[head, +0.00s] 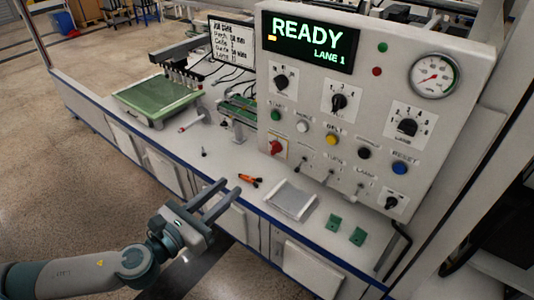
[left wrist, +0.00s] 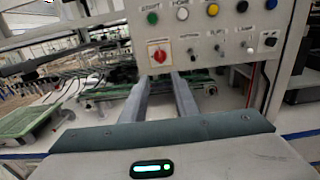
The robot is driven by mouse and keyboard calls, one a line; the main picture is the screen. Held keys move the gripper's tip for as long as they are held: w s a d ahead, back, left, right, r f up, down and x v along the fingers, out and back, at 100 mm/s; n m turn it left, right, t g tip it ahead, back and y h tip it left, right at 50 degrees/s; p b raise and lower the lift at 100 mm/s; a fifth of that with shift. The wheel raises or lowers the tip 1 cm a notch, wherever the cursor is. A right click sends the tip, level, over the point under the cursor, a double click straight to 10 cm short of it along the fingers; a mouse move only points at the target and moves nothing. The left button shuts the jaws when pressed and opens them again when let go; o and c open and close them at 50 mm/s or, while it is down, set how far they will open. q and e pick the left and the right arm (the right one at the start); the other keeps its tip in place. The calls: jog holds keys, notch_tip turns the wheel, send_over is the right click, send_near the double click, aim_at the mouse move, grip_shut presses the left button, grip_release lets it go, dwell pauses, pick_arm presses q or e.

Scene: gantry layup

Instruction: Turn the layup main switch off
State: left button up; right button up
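The control panel (head: 300,110) stands at the back of the bench, its display (head: 310,40) reading "READY LANE 1". A red rotary switch (head: 276,147) on a yellow-edged plate sits at its lower left; I take it for the main switch. It also shows in the left wrist view (left wrist: 159,55), upper middle, just beyond the fingertips. Its label is too small to read. My right gripper is not in view.
The panel also carries several coloured buttons, black selector knobs, toggles and a gauge (head: 434,75). On the bench lie an orange-handled tool (head: 250,181), a grey tray (head: 291,200) and green pieces (head: 334,222). A green screen frame (head: 158,98) sits left.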

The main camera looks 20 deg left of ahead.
aim_at(272, 151)
pick_arm(q)
jog(key=p+x, duration=0.5)
jog(key=x, duration=1.1)
jog(key=shift+w+d+p, duration=0.1)
jog(key=shift+w+p, duration=0.25)
jog(key=shift+p, duration=0.05)
jog(key=shift+w, duration=0.1)
jog(key=shift+c, duration=0.3)
grip_shut()
